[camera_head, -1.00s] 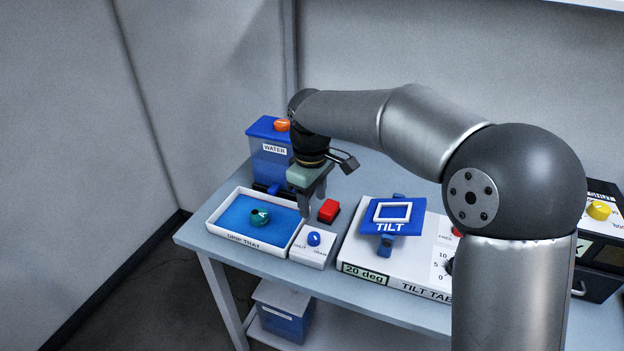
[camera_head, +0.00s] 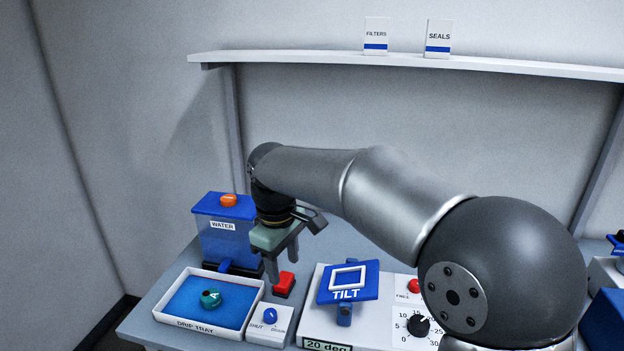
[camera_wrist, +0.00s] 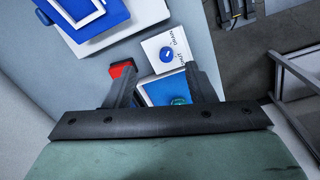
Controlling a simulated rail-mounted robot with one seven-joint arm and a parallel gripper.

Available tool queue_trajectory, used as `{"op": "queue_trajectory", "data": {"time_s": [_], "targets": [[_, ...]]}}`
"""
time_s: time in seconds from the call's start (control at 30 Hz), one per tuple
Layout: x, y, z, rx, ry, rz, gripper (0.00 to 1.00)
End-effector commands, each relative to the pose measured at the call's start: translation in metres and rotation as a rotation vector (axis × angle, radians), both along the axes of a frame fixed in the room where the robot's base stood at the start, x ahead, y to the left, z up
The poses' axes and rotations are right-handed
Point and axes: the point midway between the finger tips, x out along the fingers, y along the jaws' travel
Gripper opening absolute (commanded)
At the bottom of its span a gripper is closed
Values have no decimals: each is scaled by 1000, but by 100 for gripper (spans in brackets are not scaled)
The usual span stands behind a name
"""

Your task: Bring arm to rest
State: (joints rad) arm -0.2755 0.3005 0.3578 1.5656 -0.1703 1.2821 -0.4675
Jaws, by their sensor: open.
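My gripper (camera_head: 283,268) is open and empty, pointing down above the bench between the water tank (camera_head: 228,232) and the red button block (camera_head: 285,284). In the wrist view, my gripper (camera_wrist: 160,75) has its two dark fingers apart with nothing between them. My grey arm stretches from the lower right across the middle of the head view and hides part of the bench. Below the fingers, the wrist view shows the white drain switch box (camera_wrist: 168,50) and part of the blue drip tray (camera_wrist: 165,90).
The drip tray (camera_head: 160,312) holds a green knob-like part (camera_head: 211,298) marked A. The tilt table (camera_head: 320,322) with its blue TILT plate (camera_head: 350,283) stands right of my gripper. A wall shelf (camera_head: 400,60) carries filters (camera_head: 376,36) and seals (camera_head: 438,38) boxes.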

Motion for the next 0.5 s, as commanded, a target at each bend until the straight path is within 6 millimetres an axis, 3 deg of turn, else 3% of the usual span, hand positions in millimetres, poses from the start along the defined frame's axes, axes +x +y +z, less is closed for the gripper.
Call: {"op": "queue_trajectory", "data": {"time_s": [0.03, 0.17, 0.3, 0.4, 0.5], "targets": [[-11, -30, -1, -12, -9, -83, 50], [-51, -109, -15, -18, -24, -352, 50], [-113, -185, -42, 6, -29, -671, 50], [-156, -220, -63, 36, -26, -864, 50], [-189, -239, -81, 65, -19, -1004, 50]]}}
